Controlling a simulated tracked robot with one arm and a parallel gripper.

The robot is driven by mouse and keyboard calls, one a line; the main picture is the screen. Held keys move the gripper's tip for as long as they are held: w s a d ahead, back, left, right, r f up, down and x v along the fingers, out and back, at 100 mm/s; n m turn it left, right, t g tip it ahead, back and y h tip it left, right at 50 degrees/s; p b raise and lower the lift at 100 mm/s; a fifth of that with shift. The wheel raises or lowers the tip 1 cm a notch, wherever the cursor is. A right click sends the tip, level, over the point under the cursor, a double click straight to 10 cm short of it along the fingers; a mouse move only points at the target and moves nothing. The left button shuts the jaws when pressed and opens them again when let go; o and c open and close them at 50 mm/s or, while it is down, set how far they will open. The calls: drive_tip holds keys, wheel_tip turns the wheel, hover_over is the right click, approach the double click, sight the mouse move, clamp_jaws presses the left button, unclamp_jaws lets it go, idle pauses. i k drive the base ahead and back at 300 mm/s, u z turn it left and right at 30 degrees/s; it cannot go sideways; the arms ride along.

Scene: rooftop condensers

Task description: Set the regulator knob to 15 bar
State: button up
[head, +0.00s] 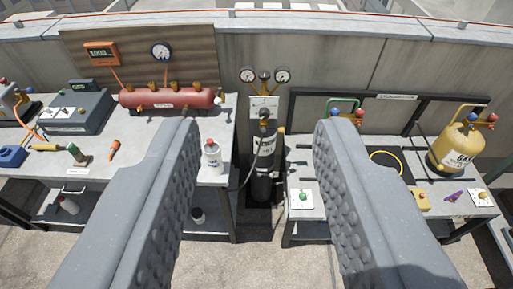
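A black cylinder (264,178) with a white label stands upright between two benches, in the middle of the head view. On its top sits a regulator with a left gauge (248,75) and a right gauge (283,75). Below them is a pale scale plate (264,104) with a dark knob (263,114) at its lower part. The scale marks, knob setting and gauge needles are too small to read. My gripper (256,128) is open and empty. Its two padded grey fingers frame the cylinder, apart from it and nearer the camera.
The left bench (222,133) holds a red manifold (167,98), a grey unit (77,112), a white bottle (212,158) and tools. The right bench (420,178) holds a yellow gas cylinder (456,146). A dark hose (247,176) hangs left of the black cylinder. A wall stands behind.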

sight(264, 112)
drive_tip(key=i, duration=0.85)
drive_tip(key=z, duration=0.05)
